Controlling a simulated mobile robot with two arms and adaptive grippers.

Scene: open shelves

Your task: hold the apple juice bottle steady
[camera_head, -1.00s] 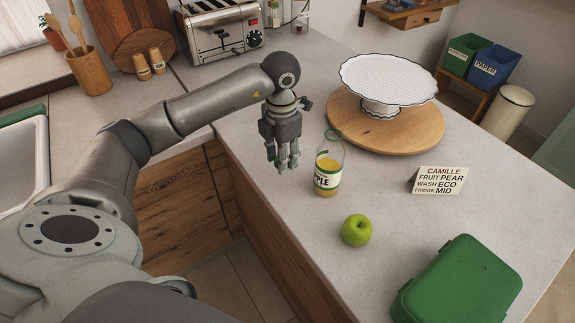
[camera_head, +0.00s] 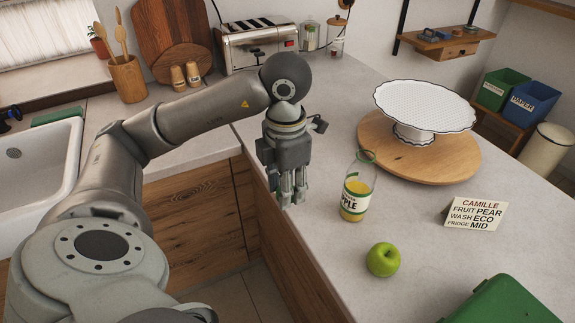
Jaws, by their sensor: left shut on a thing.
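The apple juice bottle (camera_head: 355,200) stands upright on the counter. It is clear, with a white and green label, yellow juice in its lower part and a green ring at its top. My left gripper (camera_head: 290,199) points down to the left of the bottle, near the counter's edge, apart from it. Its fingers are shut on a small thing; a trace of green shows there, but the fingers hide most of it. My right gripper is not in view.
A green apple (camera_head: 383,259) lies in front of the bottle. A sign card (camera_head: 475,214) and a green box (camera_head: 510,303) are to the right. A white cake stand (camera_head: 425,106) sits on a round wooden board (camera_head: 376,135) behind. A toaster (camera_head: 258,46) stands at the back.

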